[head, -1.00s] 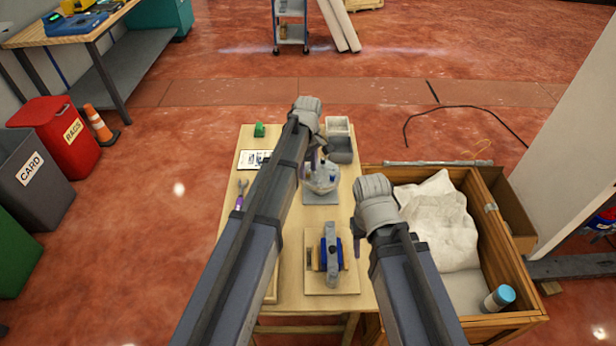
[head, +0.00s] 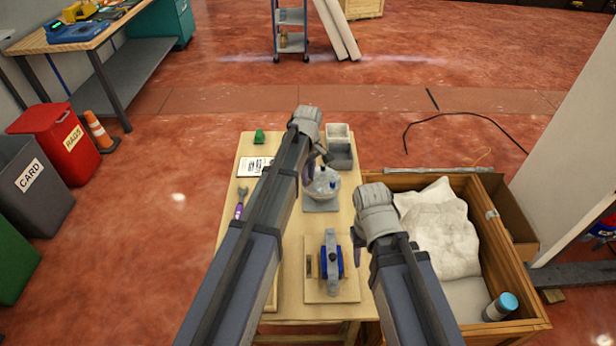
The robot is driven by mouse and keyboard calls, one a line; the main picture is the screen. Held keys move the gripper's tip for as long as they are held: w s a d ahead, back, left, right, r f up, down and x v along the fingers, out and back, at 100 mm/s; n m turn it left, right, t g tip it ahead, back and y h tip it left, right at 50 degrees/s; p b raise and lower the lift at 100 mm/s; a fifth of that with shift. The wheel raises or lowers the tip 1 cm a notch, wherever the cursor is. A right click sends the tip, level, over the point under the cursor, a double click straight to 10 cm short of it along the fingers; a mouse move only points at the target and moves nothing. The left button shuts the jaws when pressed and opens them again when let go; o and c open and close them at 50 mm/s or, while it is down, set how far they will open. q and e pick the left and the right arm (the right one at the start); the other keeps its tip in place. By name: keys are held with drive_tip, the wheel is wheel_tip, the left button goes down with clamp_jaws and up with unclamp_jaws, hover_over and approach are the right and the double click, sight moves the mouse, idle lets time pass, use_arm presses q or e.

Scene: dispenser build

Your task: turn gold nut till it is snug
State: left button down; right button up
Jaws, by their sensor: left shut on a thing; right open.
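I cannot pick out the gold nut. My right gripper (head: 358,248) is open, empty as far as I see, pointing down to the right of a blue and grey vise-like fixture (head: 331,262) on a wooden board (head: 318,292).
A wooden crate (head: 515,268) with white cloth (head: 440,240) and a blue-capped bottle (head: 500,307) adjoins on the right.

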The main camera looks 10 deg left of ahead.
use_arm(q)
drive_tip(key=shift+m, duration=0.3)
drive_tip(key=m, duration=0.9)
idle(0.4)
idle(0.4)
drive_tip(key=c, duration=0.8)
unclamp_jaws()
drive_tip(key=shift+r, duration=0.15)
